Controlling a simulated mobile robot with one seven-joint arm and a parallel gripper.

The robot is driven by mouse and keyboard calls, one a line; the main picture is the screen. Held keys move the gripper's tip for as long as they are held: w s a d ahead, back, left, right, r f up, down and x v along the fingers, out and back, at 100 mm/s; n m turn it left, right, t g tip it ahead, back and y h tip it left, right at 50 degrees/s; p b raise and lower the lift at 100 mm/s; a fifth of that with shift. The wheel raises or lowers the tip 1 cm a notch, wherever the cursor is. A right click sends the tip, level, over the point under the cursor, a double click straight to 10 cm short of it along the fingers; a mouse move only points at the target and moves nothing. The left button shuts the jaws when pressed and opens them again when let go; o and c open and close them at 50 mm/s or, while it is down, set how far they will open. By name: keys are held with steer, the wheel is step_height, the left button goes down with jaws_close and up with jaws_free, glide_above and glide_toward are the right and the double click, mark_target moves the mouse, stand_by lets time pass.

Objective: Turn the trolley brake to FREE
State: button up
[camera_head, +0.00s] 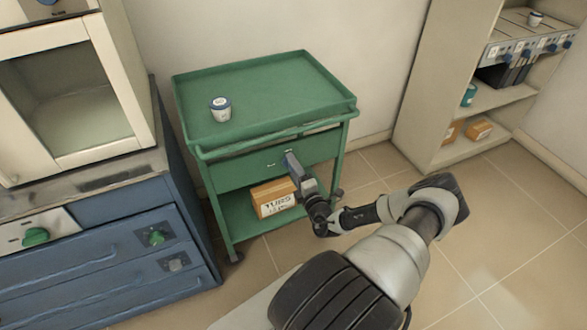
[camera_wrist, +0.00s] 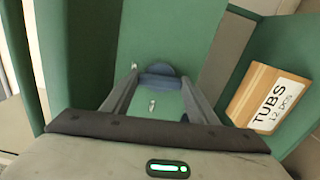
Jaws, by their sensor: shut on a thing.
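The green trolley (camera_head: 262,177) stands against the wall, and its front panel faces me. The brake knob (camera_head: 287,158) is a small blue piece on that panel. In the wrist view the blue knob (camera_wrist: 158,80) lies between the fingertips, with small pale marks on the green panel near it. My gripper (camera_head: 292,164) is at the panel and shut on the knob; its fingers (camera_wrist: 160,78) come in from both sides. The marks are too small to read, so I cannot tell the brake's setting. The gripper partly hides the knob in the head view.
A white tub with a blue lid (camera_head: 221,110) stands on the trolley top. A cardboard box (camera_head: 273,198) marked TUBS sits on the lower shelf, right of my gripper in the wrist view. A blue furnace cabinet (camera_head: 120,250) is at left, beige shelving (camera_head: 440,90) at right.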

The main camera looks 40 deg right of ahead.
steer(key=shift+m, duration=0.5)
steer(key=o, duration=1)
steer(key=shift+o, duration=0.2)
steer(key=shift+s, duration=0.1)
steer(key=p+v, duration=0.2)
steer(key=v, duration=1.5)
steer(key=shift+s, duration=0.15)
